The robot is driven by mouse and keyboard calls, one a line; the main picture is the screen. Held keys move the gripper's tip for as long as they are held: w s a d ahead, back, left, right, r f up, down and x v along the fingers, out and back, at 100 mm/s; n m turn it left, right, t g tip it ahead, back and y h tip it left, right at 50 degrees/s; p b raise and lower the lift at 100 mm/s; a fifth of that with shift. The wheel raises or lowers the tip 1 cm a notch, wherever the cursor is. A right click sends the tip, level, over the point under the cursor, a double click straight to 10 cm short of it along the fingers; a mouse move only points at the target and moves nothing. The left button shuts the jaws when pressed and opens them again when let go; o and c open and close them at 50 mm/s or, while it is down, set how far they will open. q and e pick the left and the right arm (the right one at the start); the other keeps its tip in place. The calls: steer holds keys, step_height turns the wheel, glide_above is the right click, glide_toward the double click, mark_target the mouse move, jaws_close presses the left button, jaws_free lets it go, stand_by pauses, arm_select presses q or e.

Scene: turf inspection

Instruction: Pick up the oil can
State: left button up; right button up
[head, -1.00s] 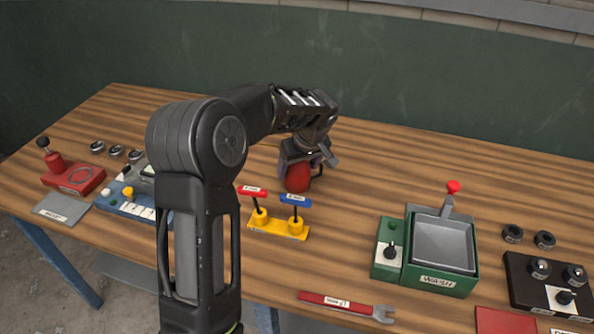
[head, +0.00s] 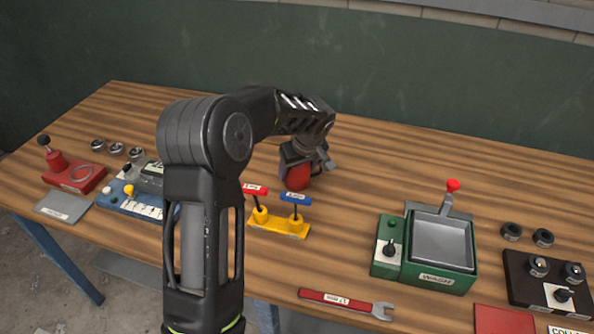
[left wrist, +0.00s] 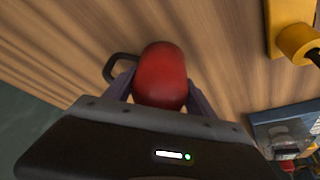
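The oil can is a red rounded body (head: 297,177) standing on the wooden table behind the yellow hex-key stand. In the left wrist view the red can (left wrist: 161,75) shows from above, with a dark loop handle at its left side. My left gripper (head: 305,160) reaches down over the can from above. In the left wrist view its two fingers (left wrist: 161,90) lie on either side of the can, very close to it. Whether both press on it is not clear. The fingertips are partly hidden. My right gripper is in no view.
A yellow stand (head: 278,228) with red- and blue-handled keys is just in front of the can. A green wash unit (head: 437,272) stands to the right, a red-handled wrench (head: 345,304) at the front. The table (head: 400,160) behind and right of the can is clear.

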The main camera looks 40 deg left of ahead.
arm_select(q)
steer(key=c, duration=1.2)
steer(key=shift+r, duration=0.1)
step_height(320, 180, up, 10)
steer(key=shift+b, duration=0.6)
